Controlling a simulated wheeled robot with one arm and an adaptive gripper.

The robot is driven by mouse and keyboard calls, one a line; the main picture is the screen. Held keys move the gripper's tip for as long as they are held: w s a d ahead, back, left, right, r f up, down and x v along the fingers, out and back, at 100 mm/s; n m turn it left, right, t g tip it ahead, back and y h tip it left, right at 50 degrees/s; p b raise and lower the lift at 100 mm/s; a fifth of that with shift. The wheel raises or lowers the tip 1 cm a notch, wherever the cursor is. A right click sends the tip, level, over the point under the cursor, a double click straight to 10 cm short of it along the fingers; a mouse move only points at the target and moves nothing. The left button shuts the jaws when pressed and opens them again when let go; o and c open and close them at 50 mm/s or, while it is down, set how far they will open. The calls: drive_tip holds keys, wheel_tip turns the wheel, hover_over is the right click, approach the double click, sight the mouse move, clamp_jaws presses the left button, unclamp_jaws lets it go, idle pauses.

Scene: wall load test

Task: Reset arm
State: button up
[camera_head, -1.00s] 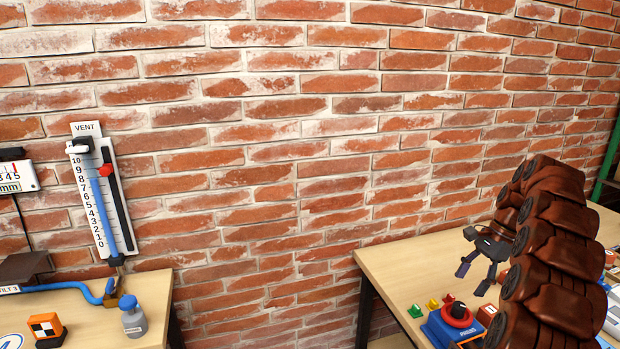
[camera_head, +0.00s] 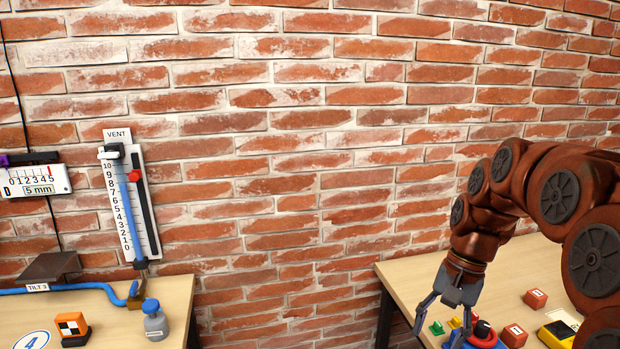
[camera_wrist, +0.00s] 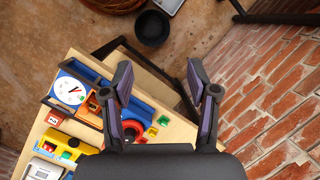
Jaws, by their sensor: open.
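My brown arm (camera_head: 500,190) reaches in from the right side of the head view and bends down over the right table (camera_head: 400,272). My gripper (camera_head: 443,308) hangs at its end, jaws spread apart, above the table's front left part. In the wrist view my gripper (camera_wrist: 163,85) shows two separated fingers with nothing between them. Beyond the fingertips lie the table edge and the floor. In the head view, a red knob on a blue base (camera_head: 482,334) lies just behind and right of the fingers, partly hidden.
A VENT gauge (camera_head: 130,200) hangs on the brick wall. Red blocks (camera_head: 535,298) and a yellow device (camera_head: 557,334) stand on the right table. A black bucket (camera_wrist: 152,28) is on the floor.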

drive_tip(key=s+a+f+n+h, duration=0.1)
drive_tip(key=s+a+f+n, duration=0.1)
drive_tip(key=s, duration=0.9)
drive_tip(key=s+a+f+n+h, duration=0.1)
drive_tip(key=s+f+n, duration=0.3)
drive_tip(key=s, duration=0.8)
drive_tip(key=shift+s+a+f+n+h, duration=0.2)
drive_tip(key=shift+s+a+n+h, duration=0.15)
drive_tip(key=shift+a, duration=0.35)
